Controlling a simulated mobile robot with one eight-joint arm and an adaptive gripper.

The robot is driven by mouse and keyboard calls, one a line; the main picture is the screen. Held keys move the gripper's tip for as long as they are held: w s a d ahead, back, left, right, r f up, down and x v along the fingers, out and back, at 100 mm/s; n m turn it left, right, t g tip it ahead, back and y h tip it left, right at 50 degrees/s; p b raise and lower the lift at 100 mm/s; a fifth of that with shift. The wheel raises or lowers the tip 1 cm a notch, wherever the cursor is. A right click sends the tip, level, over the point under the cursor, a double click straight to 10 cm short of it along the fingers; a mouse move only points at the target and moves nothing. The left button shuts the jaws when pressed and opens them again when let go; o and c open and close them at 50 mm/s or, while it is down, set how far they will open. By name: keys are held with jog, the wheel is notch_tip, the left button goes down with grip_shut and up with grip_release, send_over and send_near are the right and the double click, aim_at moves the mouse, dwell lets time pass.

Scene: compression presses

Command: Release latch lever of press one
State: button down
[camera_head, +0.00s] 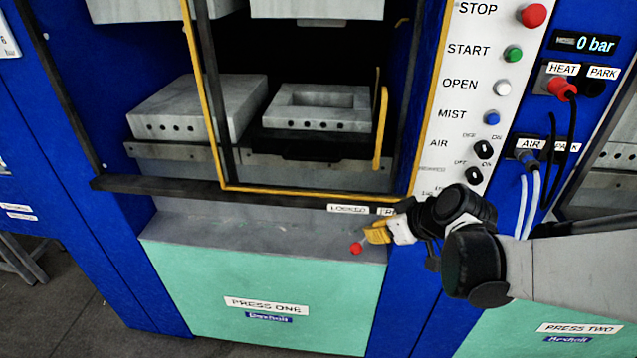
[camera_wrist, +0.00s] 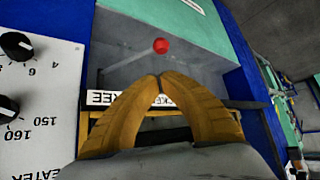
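The latch lever of press one shows as a red ball knob (camera_head: 356,248) at the grey sill (camera_head: 250,236) below the press opening, under the LOCKED label (camera_head: 348,208). The FREE label (camera_head: 387,211) is to its right, partly hidden by my arm. My gripper (camera_head: 368,233) has yellow fingers just above and right of the knob in the head view. In the wrist view, the knob (camera_wrist: 160,46) lies beyond the fingertips, apart from them, with a grey rod running from it toward the left. The fingertips (camera_wrist: 159,79) meet with nothing visible between them.
The control panel (camera_head: 490,90) with buttons and dials is above my wrist. A yellow-edged guard frame (camera_head: 300,191) stands in front of the grey mould blocks (camera_head: 318,107). Red and blue connectors with hoses hang at right. The green front panel (camera_head: 260,285) is clear.

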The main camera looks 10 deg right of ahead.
jog(key=b+x, duration=0.4)
jog(key=x, duration=0.6)
dwell(0.4)
